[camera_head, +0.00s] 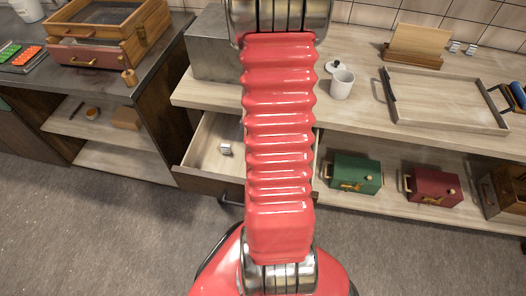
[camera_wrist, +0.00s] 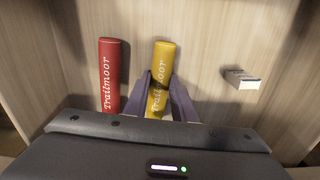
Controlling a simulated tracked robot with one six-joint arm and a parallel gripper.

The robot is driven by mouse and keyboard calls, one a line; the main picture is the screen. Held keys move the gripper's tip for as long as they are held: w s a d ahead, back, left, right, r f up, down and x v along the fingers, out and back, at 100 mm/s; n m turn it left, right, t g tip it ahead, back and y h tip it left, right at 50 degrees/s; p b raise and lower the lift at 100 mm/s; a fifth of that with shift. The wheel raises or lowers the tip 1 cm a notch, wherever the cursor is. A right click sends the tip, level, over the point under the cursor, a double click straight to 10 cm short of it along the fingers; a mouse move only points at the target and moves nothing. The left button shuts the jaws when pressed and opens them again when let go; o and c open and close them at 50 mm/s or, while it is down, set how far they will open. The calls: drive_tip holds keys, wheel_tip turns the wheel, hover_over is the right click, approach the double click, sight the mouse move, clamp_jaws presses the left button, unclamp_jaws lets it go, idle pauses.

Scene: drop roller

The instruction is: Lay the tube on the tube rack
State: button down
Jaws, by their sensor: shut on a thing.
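A yellow tube (camera_wrist: 162,60) with white lettering "Trailmoor" lies in the open wooden drawer. My gripper (camera_wrist: 163,84) has one finger on each side of it and is shut on it. A red tube (camera_wrist: 109,75) with the same lettering lies to the left, apart from the gripper. In the head view my red arm hides my gripper and both tubes. I cannot pick out a tube rack for sure in either view.
The open drawer (camera_head: 206,153) also holds a small white box (camera_wrist: 241,78). Green (camera_head: 355,174) and red (camera_head: 433,187) boxes stand on the shelf below.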

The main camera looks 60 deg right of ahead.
drive_tip(key=shift+r, duration=0.7)
drive_tip(key=a, duration=0.1)
drive_tip(key=w+a, duration=0.1)
drive_tip(key=a, duration=0.1)
drive_tip(key=shift+w+a+r, duration=0.25)
drive_tip(key=shift+w+a, duration=0.1)
wheel_tip(320, 180, up, 13)
drive_tip(key=shift+s+n, duration=0.1)
drive_tip(key=shift+n, duration=0.2)
idle(0.5)
